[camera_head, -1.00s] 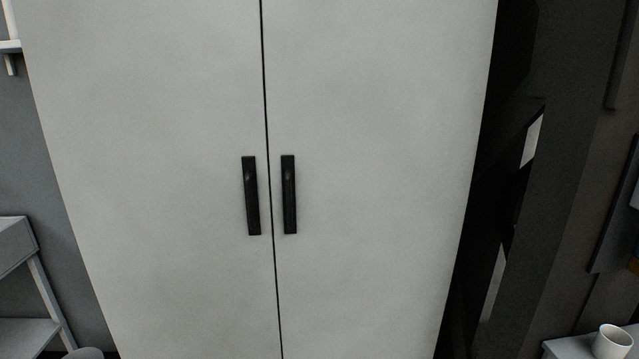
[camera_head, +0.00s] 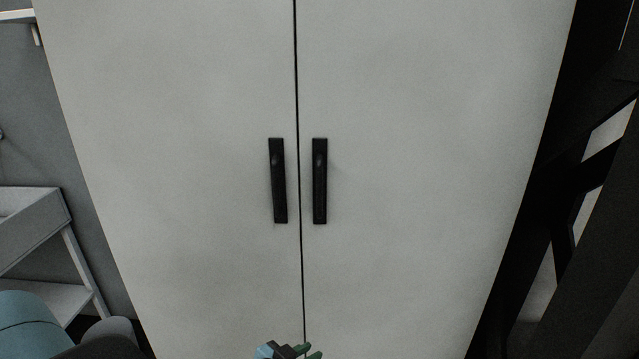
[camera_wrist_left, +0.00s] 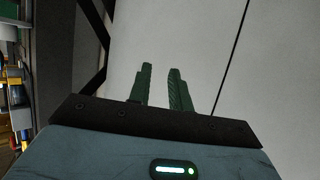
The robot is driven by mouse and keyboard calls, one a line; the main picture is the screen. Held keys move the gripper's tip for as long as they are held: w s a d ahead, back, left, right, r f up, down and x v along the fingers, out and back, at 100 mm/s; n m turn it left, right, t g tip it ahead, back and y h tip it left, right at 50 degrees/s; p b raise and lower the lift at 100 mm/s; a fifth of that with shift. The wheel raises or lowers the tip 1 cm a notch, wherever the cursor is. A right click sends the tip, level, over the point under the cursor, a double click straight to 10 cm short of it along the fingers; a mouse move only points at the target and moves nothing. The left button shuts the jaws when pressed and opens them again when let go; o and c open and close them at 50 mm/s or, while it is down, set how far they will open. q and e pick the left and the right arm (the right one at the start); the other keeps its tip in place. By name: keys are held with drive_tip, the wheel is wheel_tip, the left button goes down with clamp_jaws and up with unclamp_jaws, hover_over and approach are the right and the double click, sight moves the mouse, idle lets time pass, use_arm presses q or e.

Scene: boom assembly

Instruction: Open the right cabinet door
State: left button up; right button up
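The right cabinet door (camera_head: 430,150) is pale grey and stands shut. A thin dark seam parts it from the left door (camera_head: 170,150). Its black upright handle (camera_head: 320,181) is just right of the seam, beside the left door's handle (camera_head: 278,181). My left gripper (camera_head: 296,351) shows at the bottom edge of the head view, well below the handles. In the left wrist view its two green fingers (camera_wrist_left: 160,72) are apart with nothing between them, in front of a pale door panel. No handle shows there. My right gripper is out of view.
A grey shelf unit (camera_head: 42,225) stands left of the cabinet. A dark frame (camera_head: 565,190) stands close on its right side. The cabinet front is clear of objects. Shelves with colourful items (camera_wrist_left: 18,110) show at the wrist view's left edge.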

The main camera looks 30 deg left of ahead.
use_arm(q)
drive_tip(key=w+a+r+t, duration=0.2)
drive_tip(key=w+a+r, duration=0.3)
drive_tip(key=r, duration=0.4)
drive_tip(key=w+a+r+t, duration=0.1)
drive_tip(key=w+a+r, duration=0.1)
drive_tip(key=w+r, duration=0.55)
drive_tip(key=n+t+y, duration=0.1)
drive_tip(key=t, duration=0.1)
approach(318, 184)
drive_tip(key=w, duration=0.3)
drive_tip(key=shift+w+d+r, duration=0.1)
drive_tip(key=shift+w+d, duration=0.05)
drive_tip(key=shift+w, duration=3.75)
drive_tip(key=shift+c, duration=0.4)
clamp_jaws()
